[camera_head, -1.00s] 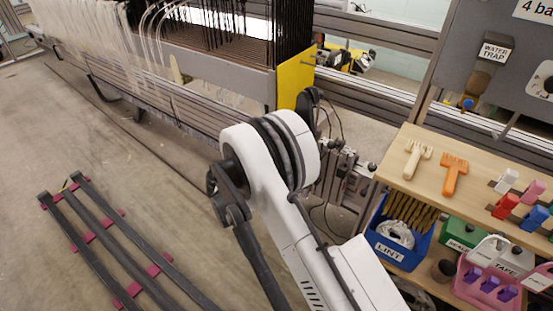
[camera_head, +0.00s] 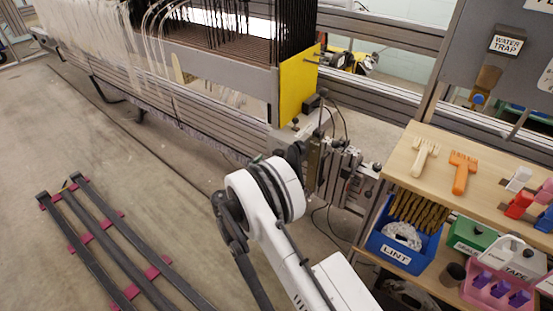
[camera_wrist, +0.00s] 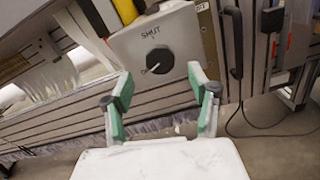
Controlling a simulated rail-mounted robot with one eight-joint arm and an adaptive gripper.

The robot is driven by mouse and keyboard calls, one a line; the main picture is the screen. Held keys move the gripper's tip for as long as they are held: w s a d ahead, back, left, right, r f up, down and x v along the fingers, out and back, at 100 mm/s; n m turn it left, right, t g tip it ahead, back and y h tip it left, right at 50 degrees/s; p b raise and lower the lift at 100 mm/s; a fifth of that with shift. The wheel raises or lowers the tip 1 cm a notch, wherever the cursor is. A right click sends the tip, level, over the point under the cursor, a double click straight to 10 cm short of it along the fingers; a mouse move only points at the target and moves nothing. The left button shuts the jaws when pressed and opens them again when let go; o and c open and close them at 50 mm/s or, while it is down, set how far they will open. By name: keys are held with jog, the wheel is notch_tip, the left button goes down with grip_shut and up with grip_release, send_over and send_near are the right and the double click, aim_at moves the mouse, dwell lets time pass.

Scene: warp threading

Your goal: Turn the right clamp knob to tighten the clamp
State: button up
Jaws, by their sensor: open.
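The clamp knob (camera_wrist: 160,60) is a round black dial on a pale grey box (camera_wrist: 187,30) in the wrist view. The word SHUT is printed above it. A white pointer mark on the knob points to the left and slightly down. My gripper (camera_wrist: 160,80) is open and empty, with its two green-padded fingers spread to either side just below the knob in the picture. No contact with the knob shows. In the head view my arm reaches toward the loom's right end beside the yellow panel (camera_head: 298,86), and it hides my gripper and the knob.
Black handles (camera_wrist: 235,42) stand right of the box in the wrist view. Loom rails run to the left. In the head view a wooden shelf (camera_head: 441,159) with combs, a blue LINT bin (camera_head: 397,250) and a pink caddy (camera_head: 496,288) stands at right. The left floor has dark strips.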

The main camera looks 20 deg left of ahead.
jog(key=shift+b+x, duration=0.7)
jog(key=shift+x, duration=2.5)
jog(key=c, duration=1.1)
